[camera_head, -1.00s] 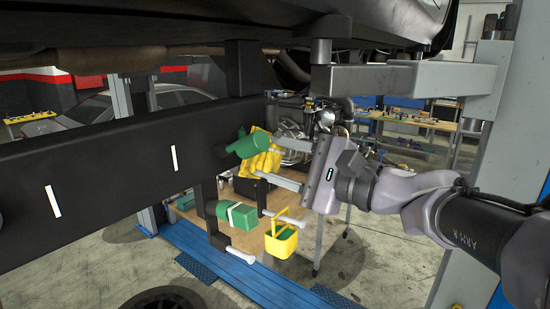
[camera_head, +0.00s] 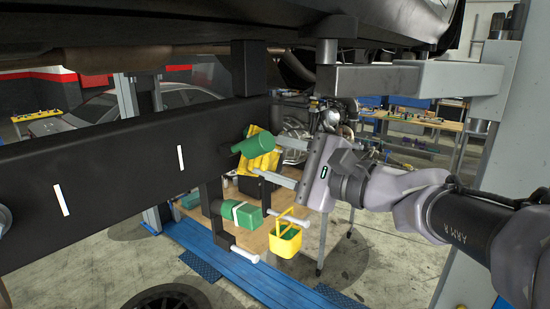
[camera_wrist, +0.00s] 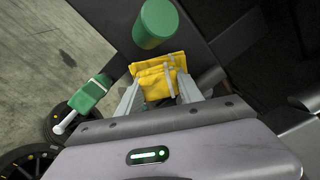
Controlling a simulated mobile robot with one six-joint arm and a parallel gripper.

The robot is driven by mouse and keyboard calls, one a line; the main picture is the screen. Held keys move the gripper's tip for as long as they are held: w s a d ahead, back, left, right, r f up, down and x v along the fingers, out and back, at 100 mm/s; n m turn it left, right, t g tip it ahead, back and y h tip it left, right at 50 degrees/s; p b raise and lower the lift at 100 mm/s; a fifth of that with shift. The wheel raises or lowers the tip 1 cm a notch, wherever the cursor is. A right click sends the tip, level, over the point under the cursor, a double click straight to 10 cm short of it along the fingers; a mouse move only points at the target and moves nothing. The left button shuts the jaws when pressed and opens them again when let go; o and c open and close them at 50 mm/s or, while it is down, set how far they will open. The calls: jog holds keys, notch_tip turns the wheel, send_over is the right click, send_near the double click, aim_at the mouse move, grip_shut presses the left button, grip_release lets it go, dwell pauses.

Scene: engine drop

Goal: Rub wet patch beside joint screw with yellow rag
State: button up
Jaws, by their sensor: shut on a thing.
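The yellow rag (camera_head: 259,165) is bunched between the two fingers of my gripper (camera_head: 266,158). In the wrist view the rag (camera_wrist: 160,80) sits between the fingertips, with pale bands showing on it. A green cylinder (camera_head: 254,145) sticks out from the black beam and hides part of the rag in the head view. In the wrist view the cylinder (camera_wrist: 154,22) is just beyond the rag; I cannot tell whether they touch. I cannot make out the wet patch or the joint screw in either view.
The long black beam (camera_head: 110,160) runs across the left, below the raised car. A green bottle-like thing with a white band (camera_head: 238,212) and a yellow basket (camera_head: 284,240) hang below. A grey lift arm (camera_head: 420,80) crosses above my arm.

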aim_at(256, 133)
jog(key=shift+w+a, duration=0.4)
jog(key=shift+a, duration=0.15)
notch_tip(256, 133, up, 4)
jog(key=shift+s+d+r+p, duration=0.1)
jog(key=shift+p, duration=0.95)
jog(key=shift+f+b, duration=0.2)
jog(key=shift+b, duration=0.35)
notch_tip(256, 133, down, 4)
jog(key=b, duration=0.4)
jog(key=shift+b, duration=0.3)
jog(key=shift+r, duration=0.1)
